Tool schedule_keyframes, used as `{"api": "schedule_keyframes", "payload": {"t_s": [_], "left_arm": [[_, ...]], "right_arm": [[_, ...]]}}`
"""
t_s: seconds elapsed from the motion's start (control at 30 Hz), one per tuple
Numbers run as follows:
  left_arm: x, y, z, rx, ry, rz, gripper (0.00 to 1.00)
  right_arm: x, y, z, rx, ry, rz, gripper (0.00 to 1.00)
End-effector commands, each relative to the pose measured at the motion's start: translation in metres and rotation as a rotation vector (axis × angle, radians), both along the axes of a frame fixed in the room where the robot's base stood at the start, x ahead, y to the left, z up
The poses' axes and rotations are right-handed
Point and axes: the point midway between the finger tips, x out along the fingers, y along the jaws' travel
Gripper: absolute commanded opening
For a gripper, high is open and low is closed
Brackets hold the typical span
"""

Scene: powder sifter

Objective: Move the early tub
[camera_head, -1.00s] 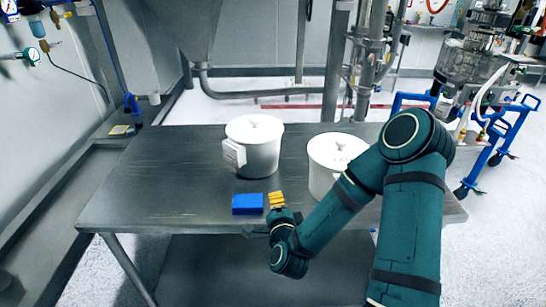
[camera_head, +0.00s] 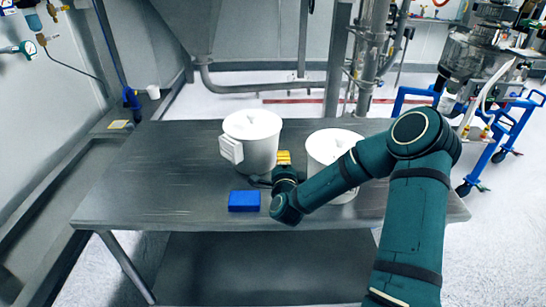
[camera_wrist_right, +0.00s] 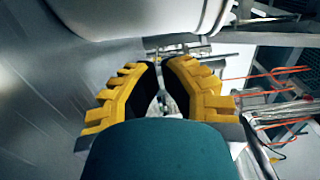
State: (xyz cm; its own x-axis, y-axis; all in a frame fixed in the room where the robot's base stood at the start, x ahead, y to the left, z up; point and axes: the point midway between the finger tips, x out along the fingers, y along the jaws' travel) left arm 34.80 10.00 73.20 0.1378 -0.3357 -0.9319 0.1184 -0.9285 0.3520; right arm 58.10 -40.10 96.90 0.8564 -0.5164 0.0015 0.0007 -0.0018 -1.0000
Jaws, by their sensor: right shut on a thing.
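Two white lidded tubs stand upright on the steel table. The left tub (camera_head: 262,150) has a white tag-like part on its left side, with no readable writing. The right tub (camera_head: 318,155) is partly hidden behind my right arm. My right gripper (camera_head: 284,157) has its yellow fingers between the tubs, against the right side of the left tub. In the wrist view the fingers (camera_wrist_right: 161,66) are close together beside a large white tub wall (camera_wrist_right: 130,12). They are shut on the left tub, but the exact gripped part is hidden. My left gripper is out of view.
A blue block (camera_head: 244,201) lies near the front edge of the table (camera_head: 150,180). The table's left half is clear. A steel hopper and pipes (camera_head: 270,66) stand behind, and a blue-framed cart (camera_head: 510,125) stands at the right.

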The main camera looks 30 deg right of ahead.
Motion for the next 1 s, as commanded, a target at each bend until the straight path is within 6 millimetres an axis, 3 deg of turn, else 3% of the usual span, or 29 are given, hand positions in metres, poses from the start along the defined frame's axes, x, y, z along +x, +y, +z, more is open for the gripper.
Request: {"api": "schedule_keyframes", "payload": {"t_s": [0.2,0.73,1.0], "left_arm": [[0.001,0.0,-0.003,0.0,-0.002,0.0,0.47],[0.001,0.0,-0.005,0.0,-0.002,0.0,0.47],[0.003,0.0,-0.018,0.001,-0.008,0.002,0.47]], "right_arm": [[0.027,0.01,0.0,0.003,-0.002,0.003,0.0],[0.036,0.012,0.0,0.001,0.0,0.003,0.0],[0.065,0.02,-0.002,0.0,-0.001,0.005,0.0]]}}
